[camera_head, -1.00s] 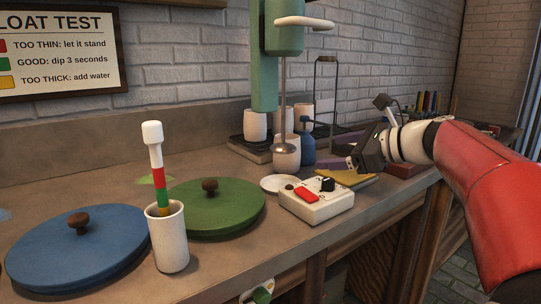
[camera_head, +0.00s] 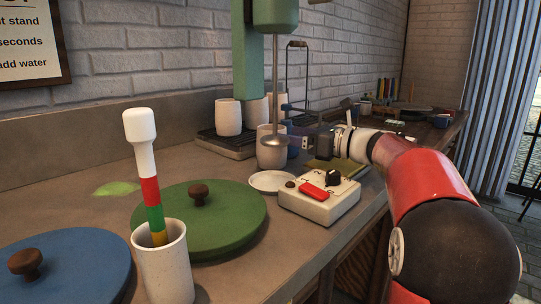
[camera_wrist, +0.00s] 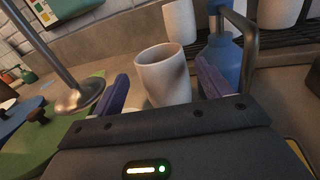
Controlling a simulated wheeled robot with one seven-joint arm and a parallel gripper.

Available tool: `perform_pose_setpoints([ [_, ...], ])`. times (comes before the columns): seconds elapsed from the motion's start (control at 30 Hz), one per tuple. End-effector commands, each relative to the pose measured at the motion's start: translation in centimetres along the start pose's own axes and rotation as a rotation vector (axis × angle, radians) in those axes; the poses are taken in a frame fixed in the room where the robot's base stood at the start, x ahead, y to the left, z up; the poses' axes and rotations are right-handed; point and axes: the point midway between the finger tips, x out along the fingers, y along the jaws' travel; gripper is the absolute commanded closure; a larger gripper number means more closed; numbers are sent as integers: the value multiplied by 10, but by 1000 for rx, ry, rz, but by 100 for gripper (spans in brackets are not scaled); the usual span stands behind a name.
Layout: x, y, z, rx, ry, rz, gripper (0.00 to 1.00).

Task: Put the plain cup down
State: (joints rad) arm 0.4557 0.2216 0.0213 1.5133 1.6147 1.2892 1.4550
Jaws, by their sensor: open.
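A plain pale cup (camera_head: 269,158) stands upright on the counter, partly behind the mixer's metal disc in the head view. It also shows large in the wrist view (camera_wrist: 163,75), empty as far as I can see inside its rim. My gripper (camera_head: 296,138) reaches in from the right at the cup. In the wrist view my gripper (camera_wrist: 160,82) is open, with one purple-blue finger on each side of the cup. I see no firm contact between fingers and cup. The cup's base is partly hidden by my gripper.
The mixer disc (camera_wrist: 76,98) hangs close left of my gripper. A blue bottle (camera_wrist: 219,62) stands close behind right. Pale cups (camera_head: 228,118) stand on a dark rack. A white saucer (camera_head: 270,182), control box (camera_head: 321,204) and green lid (camera_head: 225,220) lie nearer.

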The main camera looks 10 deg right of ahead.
Motion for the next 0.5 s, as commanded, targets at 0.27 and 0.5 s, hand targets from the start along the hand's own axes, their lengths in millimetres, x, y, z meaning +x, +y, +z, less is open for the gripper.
perform_pose_setpoints([
  [0.27, 27, 0, 2, -2, 0, 1, 23],
  [0.5, 61, 1, 2, -1, 0, 4, 23],
])
